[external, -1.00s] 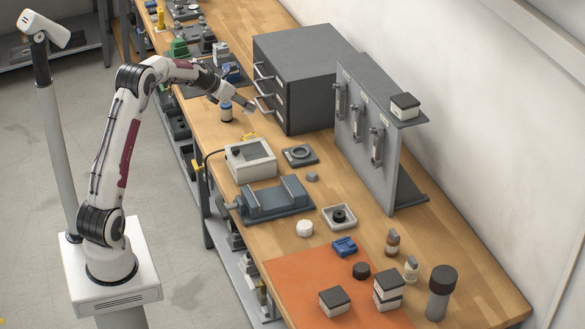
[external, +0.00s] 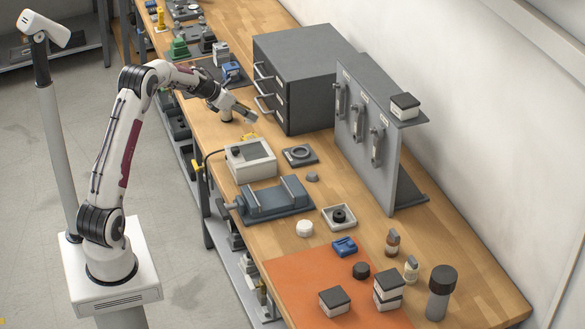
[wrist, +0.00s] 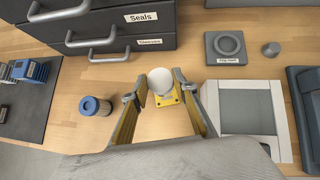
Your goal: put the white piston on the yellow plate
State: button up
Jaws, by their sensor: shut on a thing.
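The white piston (wrist: 160,80) shows in the wrist view as a pale rounded top between the fingertips of my gripper (wrist: 160,90). My gripper is shut on it. The yellow plate (wrist: 166,98) shows just below and around the piston in that view, partly covered by it. I cannot tell whether the piston touches the plate. In the external view my gripper (external: 249,117) is over the bench in front of the drawer cabinet, and the yellow plate (external: 248,137) shows as a small yellow patch behind the grey-white box.
The drawer cabinet (wrist: 100,30) with protruding handles is close behind. A grey-white box (wrist: 247,118) stands to the right, and a dark plate with a ring (wrist: 226,47) lies beyond it.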

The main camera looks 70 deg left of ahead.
jog(key=shift+f, duration=1.5)
jog(key=shift+f, duration=1.85)
jog(key=shift+f, duration=0.15)
jog(key=o, duration=1.1)
